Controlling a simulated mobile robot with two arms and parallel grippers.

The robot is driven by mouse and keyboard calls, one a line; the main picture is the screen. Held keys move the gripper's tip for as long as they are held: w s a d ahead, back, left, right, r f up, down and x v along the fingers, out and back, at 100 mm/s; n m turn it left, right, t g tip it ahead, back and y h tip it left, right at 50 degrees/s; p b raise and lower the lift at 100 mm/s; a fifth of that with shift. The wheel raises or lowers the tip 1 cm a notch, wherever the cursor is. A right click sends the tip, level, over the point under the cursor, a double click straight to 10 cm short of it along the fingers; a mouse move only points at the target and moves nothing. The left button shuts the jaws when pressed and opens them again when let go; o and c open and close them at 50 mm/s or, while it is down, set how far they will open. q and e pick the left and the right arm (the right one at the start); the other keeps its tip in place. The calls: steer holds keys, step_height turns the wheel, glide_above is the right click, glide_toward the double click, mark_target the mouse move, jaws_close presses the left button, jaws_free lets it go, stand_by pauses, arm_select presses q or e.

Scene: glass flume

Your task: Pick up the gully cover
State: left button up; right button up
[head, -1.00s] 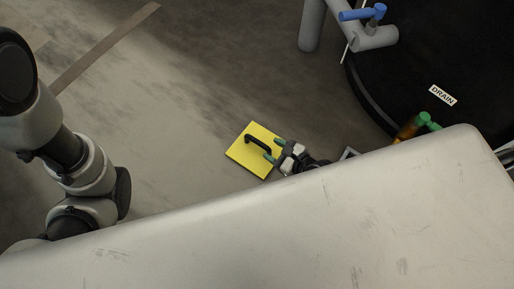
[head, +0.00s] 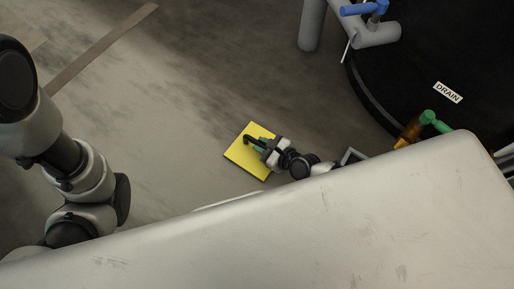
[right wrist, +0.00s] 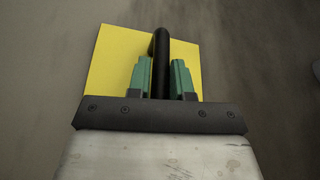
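The gully cover is a yellow square plate (head: 240,155) with a black bar handle, lying on the grey floor in the middle of the head view. It also shows in the right wrist view (right wrist: 113,62). My right gripper (head: 260,145) is over the cover, its green fingers on either side of the black handle. In the right wrist view the fingers (right wrist: 160,76) are apart, with gaps showing between them and the handle (right wrist: 160,50). The gripper hides part of the plate and handle. My left arm stands at the left; its gripper does not show.
A black round tank (head: 440,50) labelled DRAIN stands at the upper right. A grey pipe with a blue valve handle (head: 363,8) and a green-handled orange valve (head: 410,130) are near it. The floor left of the cover is clear.

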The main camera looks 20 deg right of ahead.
jaws_close()
steer(key=shift+r, duration=0.2)
